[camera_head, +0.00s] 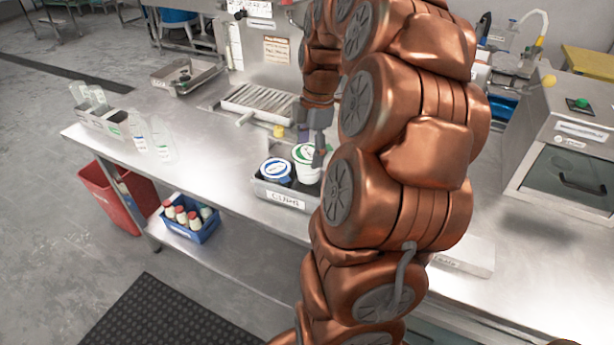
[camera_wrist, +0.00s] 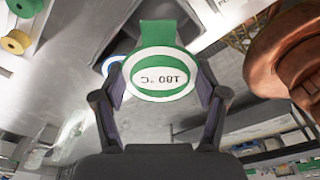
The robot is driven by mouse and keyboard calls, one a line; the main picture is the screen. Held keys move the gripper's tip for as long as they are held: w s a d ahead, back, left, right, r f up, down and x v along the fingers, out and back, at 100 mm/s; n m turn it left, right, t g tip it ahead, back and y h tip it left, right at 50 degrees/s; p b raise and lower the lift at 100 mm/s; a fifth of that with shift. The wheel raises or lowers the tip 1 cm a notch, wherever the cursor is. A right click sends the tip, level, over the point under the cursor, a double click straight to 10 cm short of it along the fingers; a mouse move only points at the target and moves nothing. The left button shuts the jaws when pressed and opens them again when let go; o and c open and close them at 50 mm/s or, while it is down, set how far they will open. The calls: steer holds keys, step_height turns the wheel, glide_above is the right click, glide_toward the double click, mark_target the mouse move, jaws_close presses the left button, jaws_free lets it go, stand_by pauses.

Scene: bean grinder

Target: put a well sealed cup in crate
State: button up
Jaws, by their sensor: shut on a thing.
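A white cup with a green-and-white lid (camera_head: 306,152) is at the grey crate labelled CUPS (camera_head: 264,190). In the wrist view its round lid (camera_wrist: 160,78) reads "180 °C" upside down, with a green flap at the top. My gripper (camera_wrist: 160,95) is shut on this cup, one finger on each side. In the head view my gripper (camera_head: 318,155) is at the cup, partly hidden by my arm. A blue-lidded white cup (camera_head: 276,171) stands in the crate to its left. I cannot tell whether the green-lidded cup touches the crate floor.
The crate stands near the steel counter's (camera_head: 225,165) front edge. A drip grate (camera_head: 258,102) lies behind it. Clear bottles (camera_head: 150,138) stand to the left. A lidded machine (camera_head: 565,165) is at the right. A blue bin of bottles (camera_head: 192,222) sits on the lower shelf.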

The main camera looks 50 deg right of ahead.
mark_target(311, 175)
steer(key=shift+f+p, duration=0.65)
steer(key=shift+f, duration=3.15)
steer(key=shift+f, duration=0.1)
steer(key=o, duration=1.7)
steer(key=shift+o, duration=0.2)
